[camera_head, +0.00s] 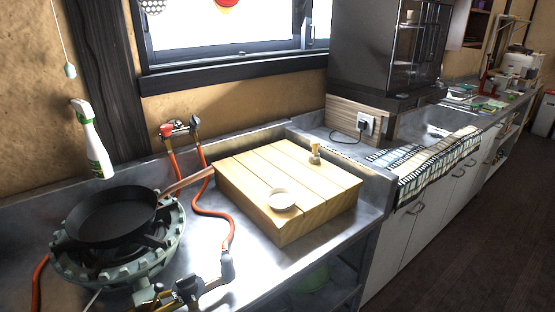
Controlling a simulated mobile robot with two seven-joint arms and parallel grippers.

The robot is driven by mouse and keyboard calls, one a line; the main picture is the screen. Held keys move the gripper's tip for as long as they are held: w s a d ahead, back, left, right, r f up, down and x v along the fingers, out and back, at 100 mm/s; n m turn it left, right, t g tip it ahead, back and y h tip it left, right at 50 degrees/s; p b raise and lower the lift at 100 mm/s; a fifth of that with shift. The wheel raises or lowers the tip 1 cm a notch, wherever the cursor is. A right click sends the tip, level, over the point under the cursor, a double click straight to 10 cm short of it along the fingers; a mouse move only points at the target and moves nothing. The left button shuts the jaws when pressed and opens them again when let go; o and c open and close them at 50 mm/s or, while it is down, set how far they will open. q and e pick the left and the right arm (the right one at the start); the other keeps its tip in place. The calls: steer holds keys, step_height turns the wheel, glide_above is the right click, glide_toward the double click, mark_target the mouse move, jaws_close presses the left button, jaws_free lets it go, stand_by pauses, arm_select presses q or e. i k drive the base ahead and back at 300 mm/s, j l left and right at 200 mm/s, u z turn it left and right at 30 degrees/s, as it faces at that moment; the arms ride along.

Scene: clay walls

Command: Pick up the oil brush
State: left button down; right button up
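A small tan brush-like object (315,154), which looks like the oil brush, stands roughly upright near the back right of a slatted wooden block (300,222). Its details are too small to make out. A small white bowl (282,199) sits on the same block, nearer the front and left of the brush, apart from it. Neither of my grippers is in view, and nothing touches the brush.
A black frying pan (112,218) sits on a gas burner (65,262) at left, its handle reaching toward the block. An orange hose (207,212) curves between them. A spray bottle (92,140) is behind the pan. A patterned cloth (425,162) lies at right.

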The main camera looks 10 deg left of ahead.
mark_target(314, 157)
steer(key=u, duration=1.1)
steer(key=l+u, duration=0.5)
steer(key=u, duration=0.15)
steer(key=l+u, duration=0.35)
steer(key=k+l+u, duration=0.15)
steer(key=l+u, duration=0.15)
steer(key=k+l+u, duration=0.25)
steer(key=l, duration=0.15)
steer(key=k+l+u, duration=0.1)
steer(key=l, duration=0.3)
steer(key=k+l+u, duration=0.1)
steer(key=k+l, duration=0.25)
